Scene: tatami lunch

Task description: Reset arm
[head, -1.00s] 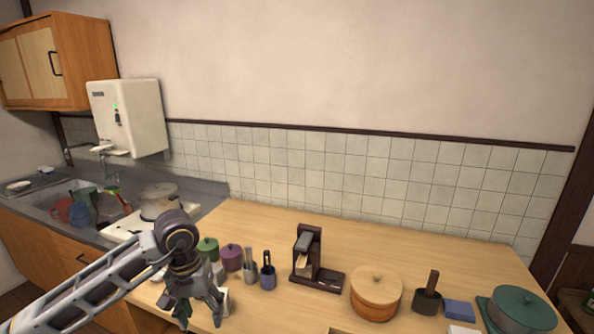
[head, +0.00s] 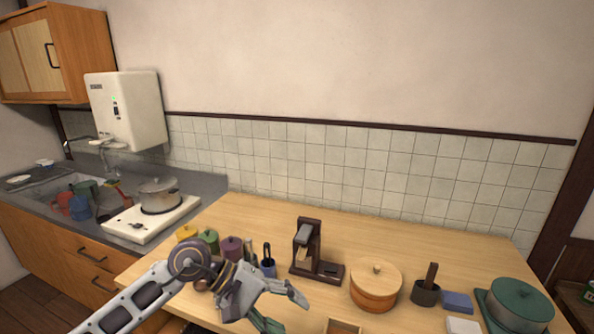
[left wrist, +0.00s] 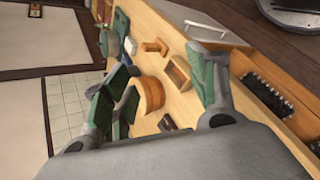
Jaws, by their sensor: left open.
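My left gripper (head: 284,310) is in the lower middle of the head view, over the front part of the wooden counter (head: 430,245). Its fingers are spread and nothing is between them. In the left wrist view, the two green-padded fingers (left wrist: 165,85) stand wide apart, with the counter and its items visible beyond them. The arm comes in from the lower left and hides part of the small pots and the utensil cup. My right gripper does not show in either view.
Near the gripper stand a utensil cup (head: 268,268), a dark wooden stand (head: 306,250), a round wooden tub (head: 375,288) and a small wooden box (head: 343,326). A green-lidded pot (head: 520,302) is at right. A steel pot (head: 160,198) sits on the white stove at left.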

